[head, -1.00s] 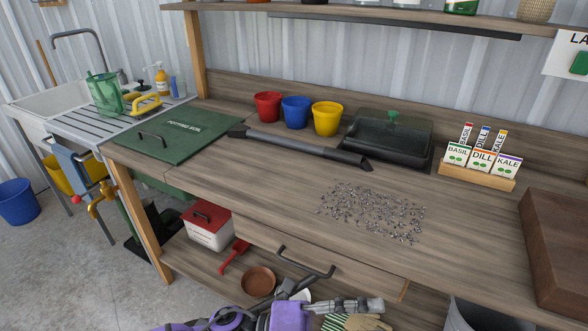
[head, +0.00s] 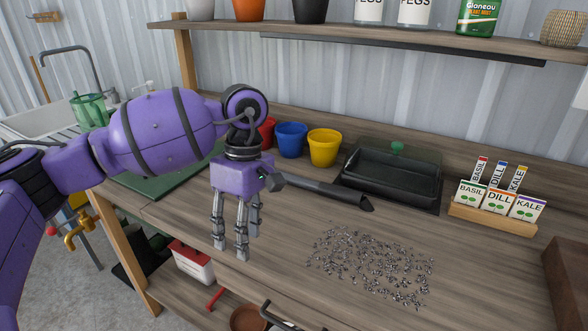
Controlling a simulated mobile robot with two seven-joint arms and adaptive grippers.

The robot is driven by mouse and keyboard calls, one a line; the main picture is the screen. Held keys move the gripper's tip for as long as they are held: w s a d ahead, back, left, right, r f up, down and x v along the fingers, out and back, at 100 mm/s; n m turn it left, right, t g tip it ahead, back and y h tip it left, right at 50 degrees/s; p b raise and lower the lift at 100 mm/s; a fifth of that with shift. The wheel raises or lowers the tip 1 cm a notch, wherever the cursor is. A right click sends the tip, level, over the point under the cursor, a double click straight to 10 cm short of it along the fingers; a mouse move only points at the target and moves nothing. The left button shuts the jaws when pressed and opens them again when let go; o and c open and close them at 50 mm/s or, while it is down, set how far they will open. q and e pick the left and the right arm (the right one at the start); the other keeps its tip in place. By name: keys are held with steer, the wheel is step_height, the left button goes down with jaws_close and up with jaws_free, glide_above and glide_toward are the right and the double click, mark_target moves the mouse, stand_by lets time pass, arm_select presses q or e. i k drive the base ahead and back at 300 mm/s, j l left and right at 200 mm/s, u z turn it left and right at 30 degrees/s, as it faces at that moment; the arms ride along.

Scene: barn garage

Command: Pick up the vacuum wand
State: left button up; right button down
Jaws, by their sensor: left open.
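The vacuum wand (head: 325,193) is a dark grey tube lying on the wooden workbench, with a black slanted nozzle at its right end. Its left part is hidden behind my left gripper and arm. My purple left gripper (head: 231,254) points down over the front part of the bench, in front of the wand's hidden part. Its fingers are apart and nothing is between them. It does not appear to touch the wand. My right gripper is not in view.
Grey debris (head: 370,265) is scattered on the bench right of my gripper. A black lidded tray (head: 392,180), a yellow pot (head: 324,148) and a blue pot (head: 291,139) stand behind the wand. A seed packet holder (head: 492,219) is at right. A shelf (head: 360,42) runs above.

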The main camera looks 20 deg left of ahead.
mark_target(354, 197)
steer(key=i, duration=1.1)
